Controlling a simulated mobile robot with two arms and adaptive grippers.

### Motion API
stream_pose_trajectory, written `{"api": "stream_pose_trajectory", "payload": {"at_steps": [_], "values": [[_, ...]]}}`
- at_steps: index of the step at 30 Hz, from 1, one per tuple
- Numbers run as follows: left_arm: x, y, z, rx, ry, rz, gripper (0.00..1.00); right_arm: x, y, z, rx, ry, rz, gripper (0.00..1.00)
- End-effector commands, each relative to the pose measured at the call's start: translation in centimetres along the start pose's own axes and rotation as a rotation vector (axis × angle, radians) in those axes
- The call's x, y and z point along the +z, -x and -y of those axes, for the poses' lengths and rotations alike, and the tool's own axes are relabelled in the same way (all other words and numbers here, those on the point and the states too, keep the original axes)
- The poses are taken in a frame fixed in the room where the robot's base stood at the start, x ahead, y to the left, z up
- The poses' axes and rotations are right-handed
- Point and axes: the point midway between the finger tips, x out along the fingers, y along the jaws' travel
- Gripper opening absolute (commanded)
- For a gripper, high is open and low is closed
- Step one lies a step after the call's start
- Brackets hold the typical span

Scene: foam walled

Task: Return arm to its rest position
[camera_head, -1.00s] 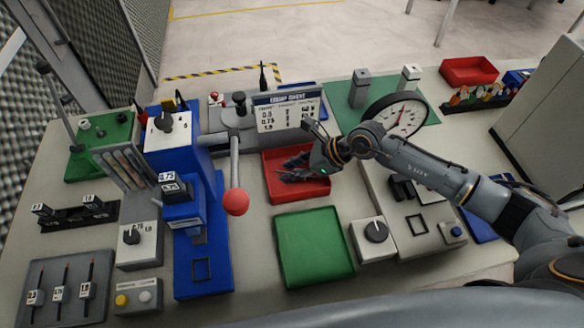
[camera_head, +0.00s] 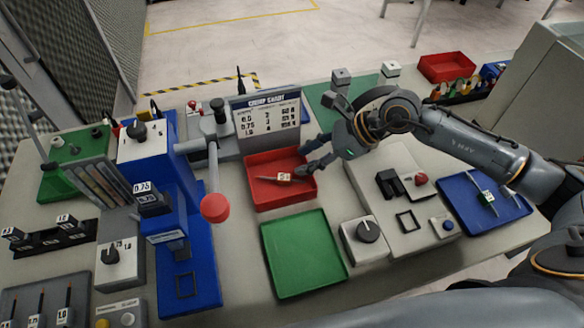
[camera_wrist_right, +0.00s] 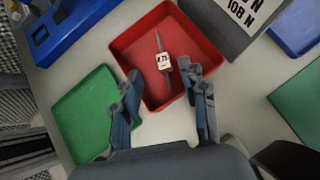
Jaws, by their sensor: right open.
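My right gripper (camera_head: 308,161) is at the right edge of the red tray (camera_head: 251,200), raised above the bench. In the right wrist view its two fingers (camera_wrist_right: 166,100) are apart with nothing between them. A small tool with a white label (camera_head: 288,177) lies in the red tray; in the right wrist view it shows as a thin rod with a labelled block (camera_wrist_right: 164,61), clear of the fingers. My right arm reaches in from the right side of the head view. My left gripper is not in view.
A blue press with a red-ended lever (camera_head: 214,207) stands left of the red tray. The empty green tray (camera_head: 301,252) lies in front. A grey box with a knob (camera_head: 367,233), a grey fixture and a blue tray (camera_head: 463,209) lie to the right. A chart sign (camera_head: 268,119) stands behind.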

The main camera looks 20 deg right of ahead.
Motion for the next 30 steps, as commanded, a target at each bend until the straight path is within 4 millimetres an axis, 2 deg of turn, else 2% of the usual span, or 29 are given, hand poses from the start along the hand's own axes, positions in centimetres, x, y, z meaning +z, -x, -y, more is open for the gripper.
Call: {"api": "stream_pose_trajectory", "payload": {"at_steps": [6,21,23,30], "values": [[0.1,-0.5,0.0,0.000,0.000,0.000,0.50,0.0,1.5,0.0,0.000,0.001,-0.001,0.43],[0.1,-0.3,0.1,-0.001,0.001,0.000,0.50,0.1,1.6,0.0,0.000,0.001,0.000,0.43],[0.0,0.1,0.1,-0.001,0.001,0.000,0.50,0.5,1.9,0.0,0.000,0.001,0.000,0.43],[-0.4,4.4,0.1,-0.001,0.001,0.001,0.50,3.5,4.9,0.0,0.000,0.001,0.000,0.43]]}}
